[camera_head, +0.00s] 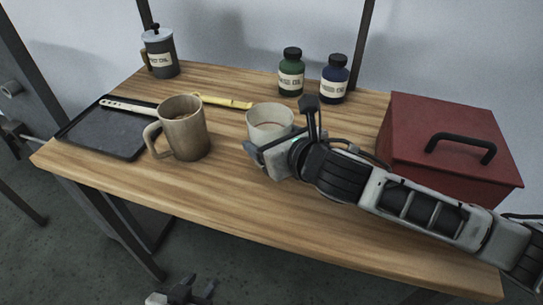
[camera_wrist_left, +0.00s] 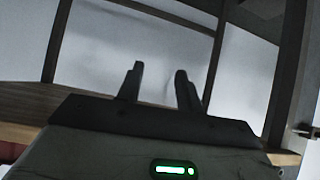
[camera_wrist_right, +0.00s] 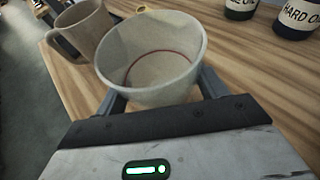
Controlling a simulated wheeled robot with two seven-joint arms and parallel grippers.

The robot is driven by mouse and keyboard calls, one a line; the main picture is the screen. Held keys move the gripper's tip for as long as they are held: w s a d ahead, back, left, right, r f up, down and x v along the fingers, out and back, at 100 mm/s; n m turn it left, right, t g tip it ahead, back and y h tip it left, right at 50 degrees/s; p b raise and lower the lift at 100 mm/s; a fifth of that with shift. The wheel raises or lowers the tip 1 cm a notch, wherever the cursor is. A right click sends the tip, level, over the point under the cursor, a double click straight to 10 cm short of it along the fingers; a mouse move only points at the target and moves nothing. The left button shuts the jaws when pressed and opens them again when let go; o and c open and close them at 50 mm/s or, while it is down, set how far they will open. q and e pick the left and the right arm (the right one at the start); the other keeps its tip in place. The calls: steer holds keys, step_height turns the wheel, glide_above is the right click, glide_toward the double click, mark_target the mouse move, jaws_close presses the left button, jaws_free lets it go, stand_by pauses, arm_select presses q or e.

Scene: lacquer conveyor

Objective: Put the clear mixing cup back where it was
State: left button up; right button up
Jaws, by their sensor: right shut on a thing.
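The clear mixing cup (camera_head: 268,119) is a whitish, translucent open cup near the middle of the wooden table. It looks upright, and I cannot tell if its base touches the table. My right gripper (camera_head: 262,148) is shut on it from the near side. In the right wrist view the cup (camera_wrist_right: 152,62) sits between the two fingers, with a thin reddish line inside it. My left gripper (camera_head: 187,290) is low in front of the table, away from everything. In the left wrist view its fingers (camera_wrist_left: 160,85) are apart and empty.
A beige mug (camera_head: 186,130) stands left of the cup. Green (camera_head: 291,75) and blue (camera_head: 334,80) bottles stand behind; a red toolbox (camera_head: 430,125) is right. The front table strip (camera_head: 200,195) is clear.

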step_height(320, 180, down, 3)
steer(key=b, duration=0.3)
steer(key=shift+f, duration=0.1)
arm_select(q)
steer(key=shift+w+d+f, duration=0.1)
steer(key=shift+d+f, duration=0.2)
steer(key=shift+f, duration=0.55)
arm_select(e)
steer(key=o, duration=1)
